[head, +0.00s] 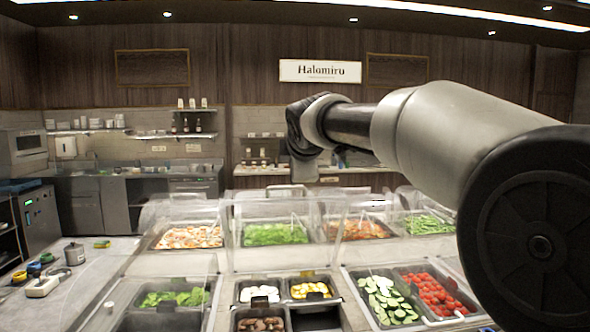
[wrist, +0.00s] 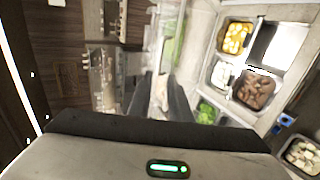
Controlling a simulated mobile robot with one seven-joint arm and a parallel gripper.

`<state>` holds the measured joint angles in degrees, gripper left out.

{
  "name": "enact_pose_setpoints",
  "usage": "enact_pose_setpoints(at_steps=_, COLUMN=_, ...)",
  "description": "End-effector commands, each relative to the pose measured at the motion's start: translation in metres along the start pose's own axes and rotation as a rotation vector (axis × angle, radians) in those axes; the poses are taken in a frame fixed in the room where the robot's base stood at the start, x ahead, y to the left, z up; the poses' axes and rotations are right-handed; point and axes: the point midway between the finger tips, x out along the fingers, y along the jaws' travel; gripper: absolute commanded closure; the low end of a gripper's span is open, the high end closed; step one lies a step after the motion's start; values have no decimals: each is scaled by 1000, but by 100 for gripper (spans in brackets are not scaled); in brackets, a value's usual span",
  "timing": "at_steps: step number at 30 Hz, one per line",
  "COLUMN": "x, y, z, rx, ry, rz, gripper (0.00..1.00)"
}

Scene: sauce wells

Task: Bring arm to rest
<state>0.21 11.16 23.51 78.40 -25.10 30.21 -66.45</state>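My arm reaches in from the right of the head view, raised above the food counter. My gripper (head: 303,160) hangs at its far end, pointing down, clear of the counter and its glass guards. In the wrist view, the two dark fingers of my gripper (wrist: 160,98) stand apart with a pale strip showing between them. I see no held object.
Below the arm is a counter with clear guards (head: 180,210) and wells of cucumber slices (head: 388,300), tomatoes (head: 437,292) and greens (head: 275,234). The air around the gripper is free.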

Motion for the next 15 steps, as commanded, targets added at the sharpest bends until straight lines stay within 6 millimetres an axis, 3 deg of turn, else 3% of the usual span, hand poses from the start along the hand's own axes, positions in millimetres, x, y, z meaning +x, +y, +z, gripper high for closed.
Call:
enact_pose_setpoints(at_steps=5, x=-1, y=-1, z=0, rx=4, ry=-2, rz=-2, gripper=82)
enact_pose_setpoints(at_steps=8, x=-11, y=-17, z=7, rx=48, ry=-21, rz=-26, gripper=82)
enact_pose_setpoints(at_steps=11, x=-36, y=-53, z=24, rx=170, ry=-75, rz=-80, gripper=82)
enact_pose_setpoints(at_steps=15, x=-98, y=-124, z=64, rx=475, ry=-201, rz=-173, gripper=82)
